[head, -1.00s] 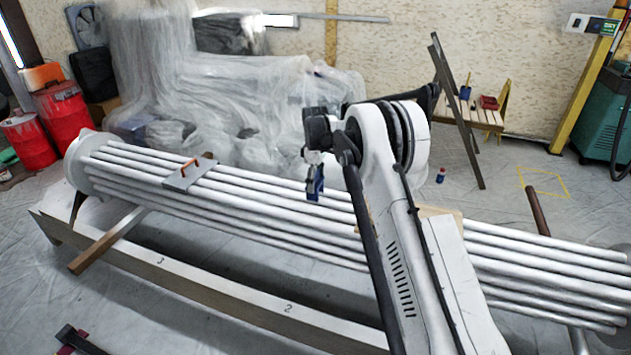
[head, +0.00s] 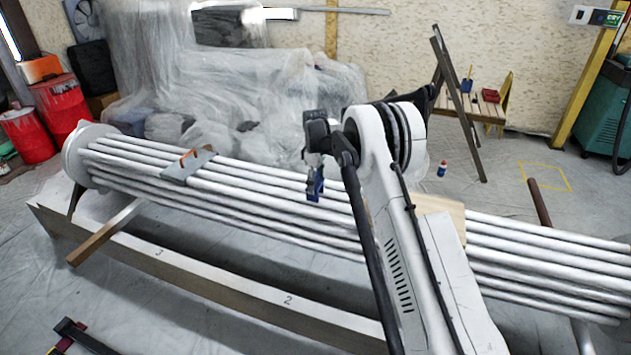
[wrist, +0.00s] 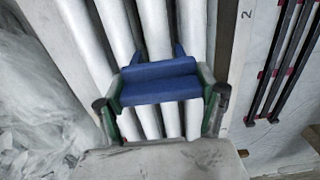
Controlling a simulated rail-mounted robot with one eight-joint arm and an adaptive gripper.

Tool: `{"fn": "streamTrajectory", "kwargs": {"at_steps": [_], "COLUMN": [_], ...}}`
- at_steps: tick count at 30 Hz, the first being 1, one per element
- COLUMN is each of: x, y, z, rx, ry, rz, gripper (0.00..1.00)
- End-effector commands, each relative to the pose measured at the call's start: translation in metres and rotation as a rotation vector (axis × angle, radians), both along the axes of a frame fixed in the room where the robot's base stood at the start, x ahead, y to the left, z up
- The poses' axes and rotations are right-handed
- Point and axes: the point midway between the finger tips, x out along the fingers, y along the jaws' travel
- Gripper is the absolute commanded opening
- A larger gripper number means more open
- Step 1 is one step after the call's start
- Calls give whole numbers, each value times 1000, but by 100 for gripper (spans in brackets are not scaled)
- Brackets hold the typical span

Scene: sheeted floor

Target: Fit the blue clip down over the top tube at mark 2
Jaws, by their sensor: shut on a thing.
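The blue clip (wrist: 158,82) is held between the fingers of my gripper (wrist: 162,100) in the wrist view, with two prongs pointing away over the white tubes. In the head view the clip (head: 315,184) hangs below my gripper (head: 314,165), in front of the tube bundle (head: 250,192). Whether the clip touches a tube cannot be told. Mark 2 (head: 288,300) is on the long beam in front of the tubes, and it also shows at the right in the wrist view (wrist: 251,14). My arm hides part of the bundle.
A grey plate with an orange handle (head: 188,166) lies on the tubes at the left. A wooden block (head: 440,212) is at the bundle behind my arm. A brown post (head: 538,205) stands at the right. Plastic-sheeted items (head: 240,90) fill the back.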

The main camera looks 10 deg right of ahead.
Motion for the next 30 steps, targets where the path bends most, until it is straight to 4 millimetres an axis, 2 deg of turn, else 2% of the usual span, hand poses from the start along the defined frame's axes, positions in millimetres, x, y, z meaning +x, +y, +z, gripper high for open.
{"fn": "streamTrajectory", "kwargs": {"at_steps": [30], "x": [0], "y": [0], "z": [-51], "rx": [0], "ry": [0], "rz": [0], "gripper": [39]}}
